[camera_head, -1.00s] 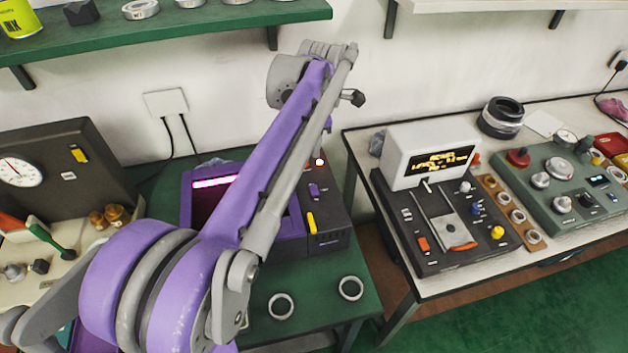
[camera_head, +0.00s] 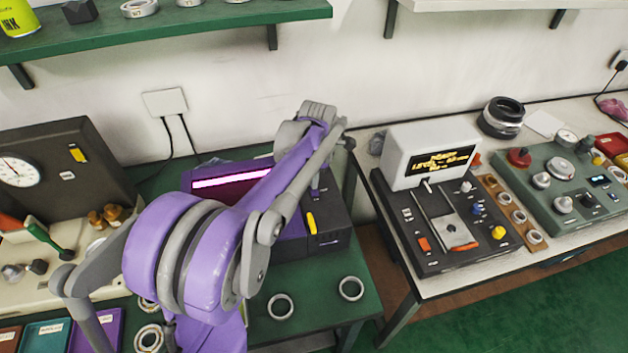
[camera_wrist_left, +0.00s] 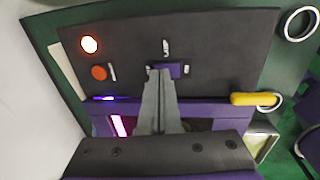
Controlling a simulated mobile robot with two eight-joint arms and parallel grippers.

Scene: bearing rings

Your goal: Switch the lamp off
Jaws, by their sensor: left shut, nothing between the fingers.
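A purple box with a dark control panel (camera_head: 328,240) stands on the green table. Its window shows a lit pinkish-white lamp bar (camera_head: 232,178), and the glow also shows in the left wrist view (camera_wrist_left: 120,125). On the panel in the left wrist view are a purple switch (camera_wrist_left: 174,71), a glowing round light (camera_wrist_left: 89,44) and an orange-red button (camera_wrist_left: 99,72). My left gripper (camera_wrist_left: 160,73) is shut and empty, its tips at the purple switch; contact is hard to tell. In the head view my left gripper (camera_head: 316,190) is over the panel. My right gripper is not in view.
A yellow handle (camera_head: 311,223) sticks out of the box's front, near my left gripper. Two metal rings (camera_head: 281,306) lie on the green table in front. A green shelf (camera_head: 200,20) hangs above. Another bench with devices (camera_head: 450,230) stands to the right.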

